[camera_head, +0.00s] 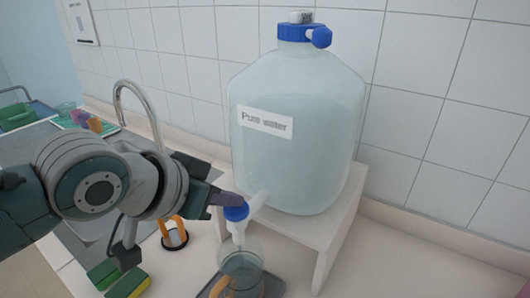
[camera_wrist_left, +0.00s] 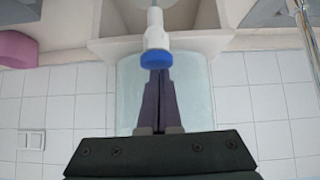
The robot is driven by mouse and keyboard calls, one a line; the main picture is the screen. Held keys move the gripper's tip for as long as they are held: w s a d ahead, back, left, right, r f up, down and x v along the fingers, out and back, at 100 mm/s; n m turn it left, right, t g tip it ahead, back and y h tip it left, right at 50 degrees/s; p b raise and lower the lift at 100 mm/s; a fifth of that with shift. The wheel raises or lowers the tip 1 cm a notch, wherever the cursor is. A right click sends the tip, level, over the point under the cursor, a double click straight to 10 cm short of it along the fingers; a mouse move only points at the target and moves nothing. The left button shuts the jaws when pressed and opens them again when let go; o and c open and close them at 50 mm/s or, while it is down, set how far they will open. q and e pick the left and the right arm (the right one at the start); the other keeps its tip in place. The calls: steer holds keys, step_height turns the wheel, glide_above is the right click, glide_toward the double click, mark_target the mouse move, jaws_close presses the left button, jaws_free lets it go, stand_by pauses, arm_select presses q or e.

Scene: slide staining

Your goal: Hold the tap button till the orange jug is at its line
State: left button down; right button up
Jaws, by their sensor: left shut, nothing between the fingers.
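The "Pure water" carboy (camera_head: 290,165) stands on a white stand. Its white tap has a blue button (camera_head: 236,212), which also shows in the left wrist view (camera_wrist_left: 154,60). A clear jug with an orange handle (camera_head: 248,286) stands under the spout. Some greyish liquid seems to be inside; its line cannot be made out. My left gripper (camera_head: 223,200) is shut and empty, its purple fingertips at the blue button; they also show in the left wrist view (camera_wrist_left: 158,78). Whether they press it is unclear. My right gripper is not in view.
A sink with a curved faucet (camera_head: 140,105) lies behind my left arm. An orange item on a black round base (camera_head: 175,240) and a green-yellow sponge (camera_head: 128,284) are left of the jug. The white stand (camera_head: 335,225) is at the right.

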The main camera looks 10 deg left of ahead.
mark_target(226, 213)
arm_select(q)
steer(key=r+p, duration=0.4)
steer(key=p, duration=0.1)
steer(key=shift+s+a+r, duration=0.1)
steer(key=shift+s+r, duration=0.15)
steer(key=shift+r, duration=0.05)
steer(key=v, duration=0.9)
steer(key=shift+b, duration=0.4)
steer(key=shift+r, duration=0.1)
steer(key=s+a+f+n+g+y, duration=0.1)
steer(key=s+f+g+y, duration=0.15)
steer(key=s, duration=0.75)
steer(key=s+a+f+n+g+y, duration=0.1)
steer(key=s+f+g, duration=0.25)
steer(key=s, duration=0.65)
steer(key=w+p+v, duration=0.2)
steer(key=p+v, duration=0.7)
steer(key=p, duration=0.1)
steer(key=w+r+p+v, duration=0.1)
steer(key=w+p+v, duration=0.1)
steer(key=p+v, duration=0.7)
steer(key=shift+w+r+t+p, duration=0.3)
steer(key=shift+w+t+p, duration=0.15)
steer(key=shift+w, duration=0.15)
steer(key=c, duration=1.5)
jaws_free()
